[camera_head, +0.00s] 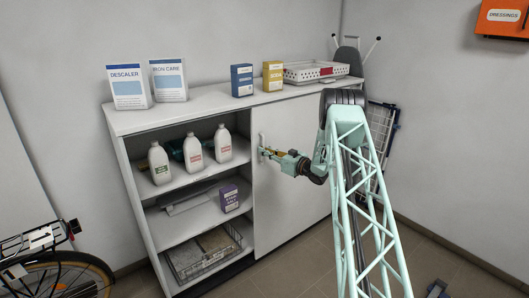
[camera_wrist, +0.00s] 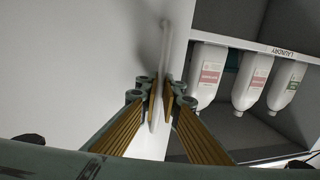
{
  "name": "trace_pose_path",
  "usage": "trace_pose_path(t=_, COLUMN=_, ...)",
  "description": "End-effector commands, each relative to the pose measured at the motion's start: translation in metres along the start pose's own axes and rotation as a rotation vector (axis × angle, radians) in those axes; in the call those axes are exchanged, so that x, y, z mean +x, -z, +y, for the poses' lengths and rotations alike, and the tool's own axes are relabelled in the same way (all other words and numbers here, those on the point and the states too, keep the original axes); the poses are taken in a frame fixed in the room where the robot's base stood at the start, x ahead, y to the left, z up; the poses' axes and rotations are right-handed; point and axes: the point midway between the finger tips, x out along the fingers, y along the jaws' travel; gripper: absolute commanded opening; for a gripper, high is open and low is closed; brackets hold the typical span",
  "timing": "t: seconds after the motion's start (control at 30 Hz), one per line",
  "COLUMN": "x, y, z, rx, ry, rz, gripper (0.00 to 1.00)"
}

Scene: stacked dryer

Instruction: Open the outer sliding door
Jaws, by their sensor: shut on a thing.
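The outer sliding door (camera_head: 300,200) is a plain white panel covering the right part of the white cabinet; the left part stands open. Its slim upright handle (camera_head: 262,139) is near the door's left edge. The handle also shows in the wrist view (camera_wrist: 166,45) as a pale bar running between the fingers. My gripper (camera_head: 264,152) is at the handle, and in the wrist view its yellow-padded fingers (camera_wrist: 161,98) are shut on it. The fingers hide part of the handle.
Open shelves on the left hold white bottles (camera_head: 222,143), a purple box (camera_head: 229,197) and a wire basket (camera_head: 205,254). Signs, boxes and a white basket (camera_head: 315,72) stand on the cabinet top. A bicycle (camera_head: 45,265) is at lower left. A folded rack (camera_head: 382,130) is at right.

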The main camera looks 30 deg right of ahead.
Motion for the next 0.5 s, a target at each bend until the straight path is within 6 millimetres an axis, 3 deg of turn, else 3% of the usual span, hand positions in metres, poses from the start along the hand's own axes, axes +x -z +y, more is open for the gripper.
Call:
trace_pose_path(t=0.13, x=0.0002, y=0.0000, z=-0.0001, rx=0.000, ry=0.000, rz=0.000, gripper=0.00)
trace_pose_path(t=0.2, x=0.0002, y=0.0000, z=-0.0002, rx=0.000, ry=0.000, rz=0.000, gripper=0.10)
trace_pose_path(t=0.5, x=0.0000, y=0.0001, z=-0.0002, rx=0.000, ry=0.000, rz=0.000, gripper=0.10)
